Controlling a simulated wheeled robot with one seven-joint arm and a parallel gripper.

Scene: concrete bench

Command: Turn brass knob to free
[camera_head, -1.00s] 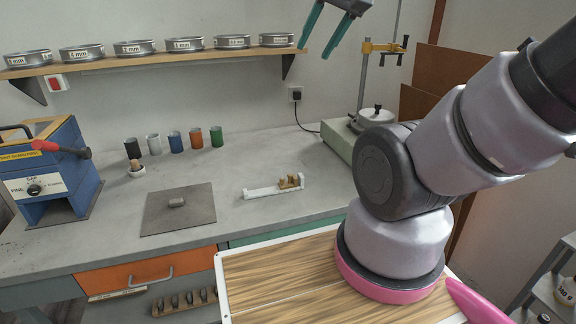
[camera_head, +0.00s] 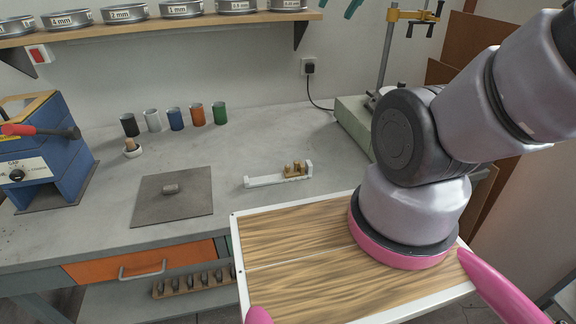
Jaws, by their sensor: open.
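My gripper (camera_head: 354,8) shows only as two teal fingertips at the top edge. They are apart with nothing between them, high in front of the wall. A brass-yellow clamp (camera_head: 408,15) with a dark handle sits on an upright metal rod at the back right. The rod stands by a pale green box (camera_head: 352,128), partly hidden behind my arm. The blue machine (camera_head: 45,150) at the left has a black knob (camera_head: 16,175) on a white label plate. I cannot make out for certain a brass knob or a "free" mark.
A white holder (camera_head: 262,182) with small brass-brown pieces (camera_head: 295,169) lies on the concrete bench (camera_head: 110,220). A grey plate (camera_head: 150,205) bears a small grey block. Several coloured cups, including a green one (camera_head: 220,113), stand behind. Sieves line the wall shelf (camera_head: 225,23).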

